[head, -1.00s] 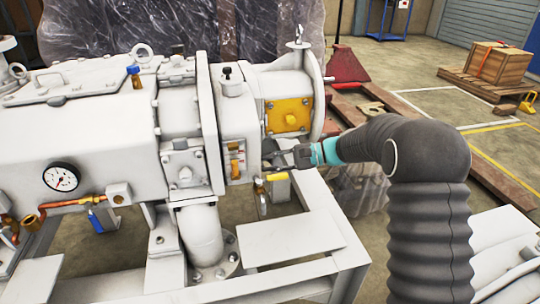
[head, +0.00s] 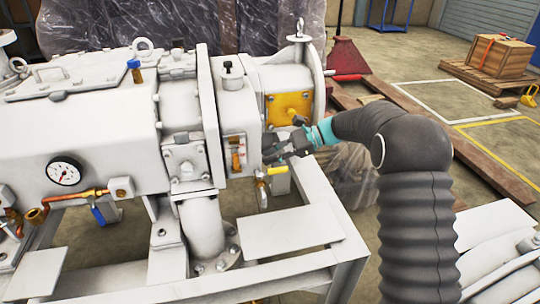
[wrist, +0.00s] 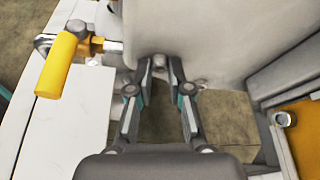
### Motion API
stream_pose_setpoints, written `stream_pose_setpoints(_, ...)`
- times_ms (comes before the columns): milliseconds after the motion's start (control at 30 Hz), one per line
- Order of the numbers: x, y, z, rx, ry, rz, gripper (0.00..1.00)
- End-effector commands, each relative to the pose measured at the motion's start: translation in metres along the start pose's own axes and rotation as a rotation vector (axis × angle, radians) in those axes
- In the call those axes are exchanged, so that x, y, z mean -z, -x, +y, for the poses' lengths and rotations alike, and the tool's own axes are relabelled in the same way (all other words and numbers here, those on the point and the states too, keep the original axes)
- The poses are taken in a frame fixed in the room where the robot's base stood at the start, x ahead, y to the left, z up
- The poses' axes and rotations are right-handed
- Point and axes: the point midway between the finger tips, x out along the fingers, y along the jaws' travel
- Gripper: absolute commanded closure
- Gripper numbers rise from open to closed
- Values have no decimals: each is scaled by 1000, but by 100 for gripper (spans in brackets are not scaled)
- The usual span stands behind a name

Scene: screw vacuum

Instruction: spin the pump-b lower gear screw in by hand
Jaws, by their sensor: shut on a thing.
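My gripper (head: 268,150) reaches in from the right to the side of the white pump housing (head: 237,110), just below the yellow plate (head: 290,108). In the wrist view the fingertips (wrist: 160,64) come together at a small metal screw head (wrist: 159,60) against the housing's face. My gripper is shut on this screw. Most of the screw is hidden by the fingertips, and how deep it sits cannot be told.
A yellow-handled valve (head: 277,170) sits just below my gripper; its handle (wrist: 60,68) is at upper left in the wrist view. A sight glass (head: 236,153) is left of the gripper. The white frame (head: 320,225) runs below.

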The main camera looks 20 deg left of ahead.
Motion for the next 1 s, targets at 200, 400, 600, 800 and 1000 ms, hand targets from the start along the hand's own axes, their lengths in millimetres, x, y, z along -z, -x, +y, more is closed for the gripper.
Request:
stream_pose_setpoints(200,2,2,0,1,-6,4,100)
stream_pose_setpoints(400,2,2,0,1,-5,4,76)
stream_pose_setpoints(600,0,-1,0,-4,-3,1,56)
stream_pose_setpoints(800,-1,-1,0,-5,-2,0,56)
stream_pose_setpoints(1000,0,18,-1,-1,-2,1,56)
